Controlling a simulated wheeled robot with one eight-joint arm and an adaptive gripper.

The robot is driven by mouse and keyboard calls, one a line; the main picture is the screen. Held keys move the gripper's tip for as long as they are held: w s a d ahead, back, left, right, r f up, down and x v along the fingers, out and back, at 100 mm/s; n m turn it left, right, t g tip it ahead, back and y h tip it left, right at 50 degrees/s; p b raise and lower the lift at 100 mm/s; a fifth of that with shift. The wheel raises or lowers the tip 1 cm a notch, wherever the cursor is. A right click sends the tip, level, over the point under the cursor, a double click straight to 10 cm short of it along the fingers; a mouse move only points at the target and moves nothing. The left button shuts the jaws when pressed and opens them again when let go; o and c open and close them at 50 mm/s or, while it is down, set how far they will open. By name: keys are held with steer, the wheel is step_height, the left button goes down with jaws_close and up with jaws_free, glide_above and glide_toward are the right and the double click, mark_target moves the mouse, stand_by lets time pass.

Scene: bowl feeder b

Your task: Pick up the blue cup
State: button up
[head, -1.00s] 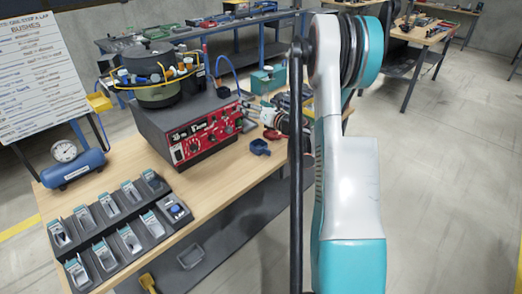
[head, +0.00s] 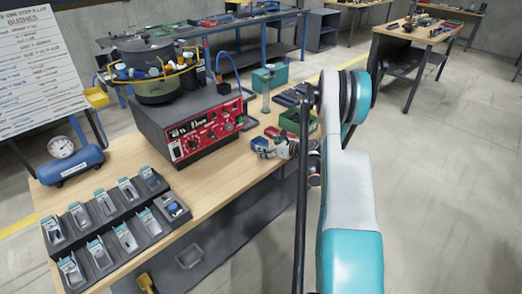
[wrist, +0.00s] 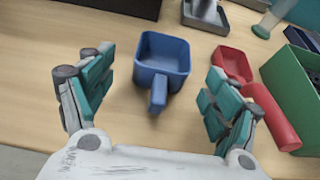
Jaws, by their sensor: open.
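The blue cup (wrist: 163,52) is a squarish open container with a short handle pointing toward my gripper. It stands on the wooden bench in the wrist view. My gripper (wrist: 158,100) is open, with one teal-padded finger on each side of the cup's handle and clear room between. Nothing is held. In the head view the cup (head: 262,146) is partly hidden by my gripper (head: 276,150), close to the bench's front edge. I cannot tell the exact height of the fingers over the bench.
A red scoop (wrist: 232,65) with a thick handle lies close to the right finger, beside a green bin (wrist: 297,90). The red-fronted feeder control box (head: 205,130) stands left of the cup.

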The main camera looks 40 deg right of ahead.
mark_target(265, 145)
steer(key=b+x, duration=0.1)
steer(key=x, duration=0.1)
steer(key=b+x, duration=0.1)
steer(key=x, duration=0.2)
steer(key=shift+d+f, duration=0.1)
steer(key=shift+d, duration=0.05)
steer(key=shift+w, duration=0.35)
steer(key=c, duration=1.3)
